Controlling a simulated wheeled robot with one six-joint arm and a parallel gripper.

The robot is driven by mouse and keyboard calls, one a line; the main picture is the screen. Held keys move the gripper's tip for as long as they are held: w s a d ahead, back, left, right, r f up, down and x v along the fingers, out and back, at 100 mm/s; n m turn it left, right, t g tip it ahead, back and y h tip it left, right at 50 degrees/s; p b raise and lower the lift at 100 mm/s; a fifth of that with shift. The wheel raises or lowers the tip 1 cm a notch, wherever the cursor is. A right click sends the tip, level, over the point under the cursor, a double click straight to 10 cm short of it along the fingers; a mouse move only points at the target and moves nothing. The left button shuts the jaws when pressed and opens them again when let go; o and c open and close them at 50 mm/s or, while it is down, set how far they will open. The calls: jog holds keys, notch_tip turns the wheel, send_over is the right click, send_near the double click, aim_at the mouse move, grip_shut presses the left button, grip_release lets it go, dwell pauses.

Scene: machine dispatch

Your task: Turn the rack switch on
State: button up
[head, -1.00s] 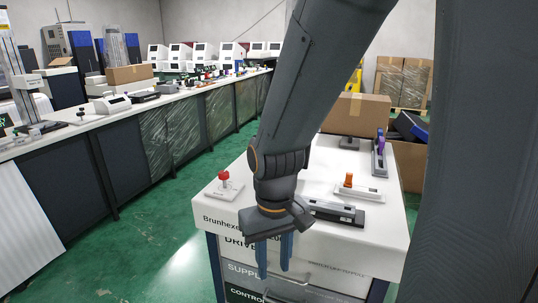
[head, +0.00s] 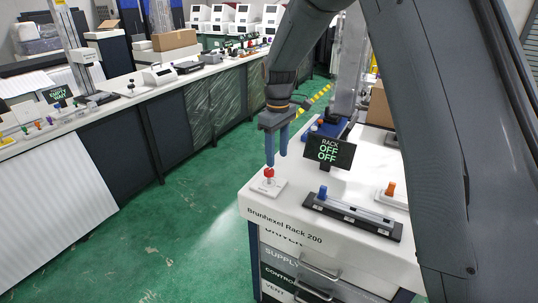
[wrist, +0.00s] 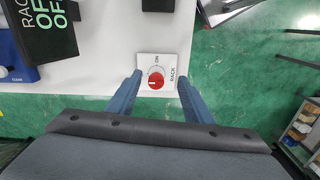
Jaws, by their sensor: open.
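The rack switch is a red knob (head: 269,172) on a small white plate (head: 275,188) at the left corner of the rack top. In the wrist view the red knob (wrist: 156,82) lies on its plate marked ON and RACK, between and beyond the fingertips. My gripper (head: 277,162) points down over the knob with its blue fingers apart and nothing held; in the wrist view its fingers (wrist: 158,76) flank the plate. The head view does not show clearly whether a finger touches the knob. A black display (head: 329,150) reads RACK OFF OFF.
A black slider unit with a blue knob (head: 323,192) lies right of the switch, with an orange-knobbed unit (head: 390,188) beyond it. The display stands close to the right of my gripper. Green floor (head: 190,215) is open to the left.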

aim_at(269, 170)
jog(key=shift+w+a+r+n+p, duration=0.2)
jog(key=shift+w+a+n+p, duration=0.1)
jog(key=shift+w+a, duration=0.25)
jog(key=shift+w+a+r+n+p, duration=0.2)
jog(key=shift+w+a+n, duration=0.1)
jog(key=shift+w+a, duration=0.2)
jog(key=shift+w+a+f, duration=0.1)
jog(key=shift+a+f, duration=0.05)
jog(key=shift+f, duration=0.05)
notch_tip(269, 170, down, 7)
jog(key=p, duration=0.2)
jog(key=shift+f+p, duration=0.2)
jog(key=shift+p, duration=0.15)
jog(key=shift+w, duration=0.1)
jog(key=c, duration=1.1)
